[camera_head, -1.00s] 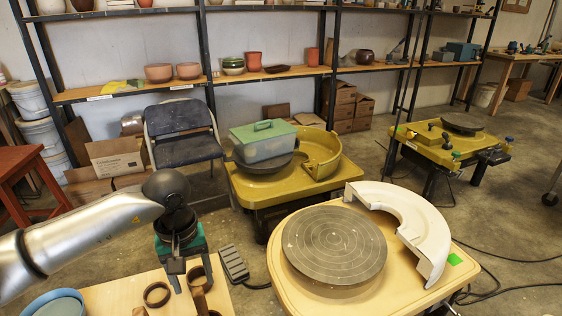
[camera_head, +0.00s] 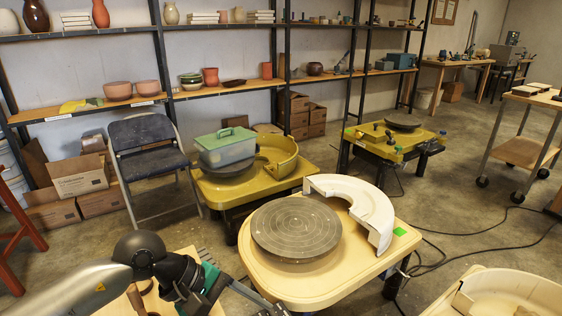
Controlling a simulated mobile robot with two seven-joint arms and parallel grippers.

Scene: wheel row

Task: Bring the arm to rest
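My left arm comes in from the bottom left, bent at its dark wrist. Its gripper (camera_head: 232,298), with a teal body and dark fingers, points to the lower right, beside the near left edge of the cream wheel table. The fingers are partly cut off by the lower frame edge, so whether they are apart is unclear. I see nothing clearly held. A wooden board (camera_head: 187,260) is partly hidden behind the arm. My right gripper is not in view.
The cream wheel table (camera_head: 270,283) carries a grey wheel head (camera_head: 296,228) and a white splash-pan half (camera_head: 362,208). A yellow wheel (camera_head: 290,178), a folding chair (camera_head: 150,160) and shelves stand behind. A cream basin (camera_head: 500,290) is at the lower right.

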